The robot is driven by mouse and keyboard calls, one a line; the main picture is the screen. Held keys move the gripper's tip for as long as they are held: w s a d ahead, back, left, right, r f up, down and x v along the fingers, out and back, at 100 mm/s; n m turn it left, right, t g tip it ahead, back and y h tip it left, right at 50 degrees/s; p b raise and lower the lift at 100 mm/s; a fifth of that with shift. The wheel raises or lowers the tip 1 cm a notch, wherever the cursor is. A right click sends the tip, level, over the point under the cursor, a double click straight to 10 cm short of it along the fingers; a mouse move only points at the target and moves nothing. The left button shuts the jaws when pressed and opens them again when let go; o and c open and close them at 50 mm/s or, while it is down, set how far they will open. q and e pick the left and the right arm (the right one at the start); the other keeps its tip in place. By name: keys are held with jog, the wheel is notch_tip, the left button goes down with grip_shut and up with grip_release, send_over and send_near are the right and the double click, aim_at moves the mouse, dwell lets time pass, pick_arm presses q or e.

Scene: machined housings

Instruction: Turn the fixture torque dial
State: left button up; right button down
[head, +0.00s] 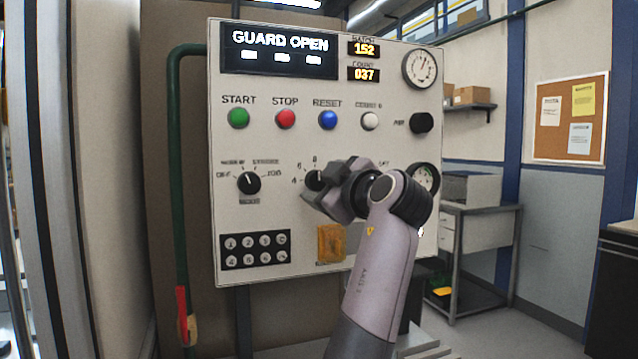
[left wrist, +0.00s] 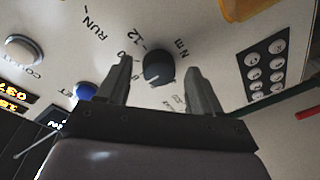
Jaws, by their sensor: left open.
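The torque dial (head: 313,179) is a small round black knob on the pale control panel (head: 290,80), with scale numbers around it. In the head view my left gripper (head: 322,188) is in front of it and hides its right part and much of its scale. In the left wrist view the dial (left wrist: 158,67) shows between the two spread fingertips, with "N m" and numbers such as 12 beside it. My left gripper is open, with a visible gap on each side of the dial. I cannot tell which number the dial points to. My right gripper is not in view.
A black selector knob (head: 249,183) is left of the dial. Coloured buttons (head: 286,118) run above and a keypad (head: 255,250) sits below left. An orange-yellow plate (head: 331,243) is below the gripper. The display (head: 279,50) reads GUARD OPEN. A green pipe (head: 176,170) runs left of the panel.

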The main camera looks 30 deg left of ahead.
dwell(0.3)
pick_arm(q)
jog(key=c, duration=1.1)
